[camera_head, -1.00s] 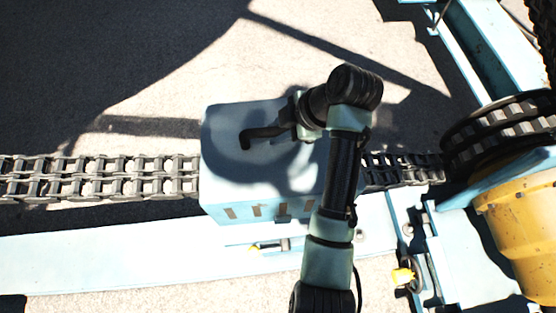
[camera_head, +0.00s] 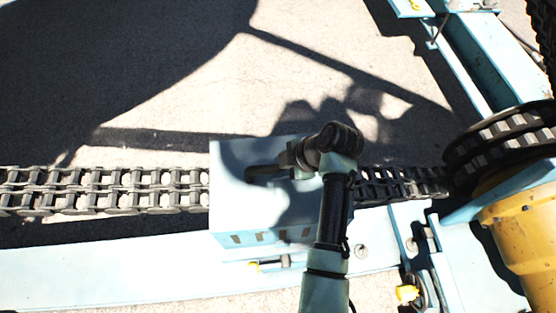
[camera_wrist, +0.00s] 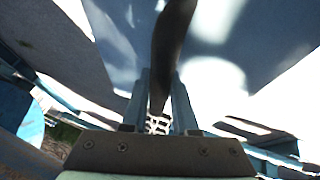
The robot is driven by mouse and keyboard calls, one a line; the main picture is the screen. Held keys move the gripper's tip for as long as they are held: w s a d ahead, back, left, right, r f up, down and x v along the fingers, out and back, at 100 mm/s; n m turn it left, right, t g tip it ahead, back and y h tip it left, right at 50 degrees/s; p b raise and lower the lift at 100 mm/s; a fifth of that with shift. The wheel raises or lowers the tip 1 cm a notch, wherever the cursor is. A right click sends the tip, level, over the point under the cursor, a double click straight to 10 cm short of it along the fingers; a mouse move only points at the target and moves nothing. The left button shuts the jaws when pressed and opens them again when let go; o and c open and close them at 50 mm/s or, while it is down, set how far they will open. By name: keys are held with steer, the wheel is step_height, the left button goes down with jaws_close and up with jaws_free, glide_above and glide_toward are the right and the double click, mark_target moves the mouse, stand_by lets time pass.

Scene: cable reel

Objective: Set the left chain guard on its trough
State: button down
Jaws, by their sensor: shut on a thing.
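The left chain guard (camera_head: 232,210) is a light blue box with a dark handle (camera_head: 264,172) on top and a row of slots low on its front face. It sits over the chain (camera_head: 100,190), which runs in at its left and out at its right. My gripper (camera_head: 288,166) is shut on the handle; the wrist view also shows the gripper (camera_wrist: 160,105) clamping the dark bar (camera_wrist: 172,45). The light blue trough beam (camera_head: 110,255) runs along the front. The guard's lower edge is near it; I cannot tell whether it rests there.
A dark chain sprocket (camera_head: 500,140) and a yellow drum (camera_head: 525,220) stand at the right. A yellow-tipped latch (camera_head: 270,265) lies by the guard's front, and another yellow-tipped part (camera_head: 407,293) lies farther right. Open pale ground (camera_head: 310,80) lies behind the chain.

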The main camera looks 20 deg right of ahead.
steer(key=shift+w+r, duration=0.15)
steer(key=shift+f+b, duration=0.3)
steer(key=shift+f, duration=0.25)
steer(key=c, duration=0.7)
jaws_free()
steer(key=shift+f, duration=0.15)
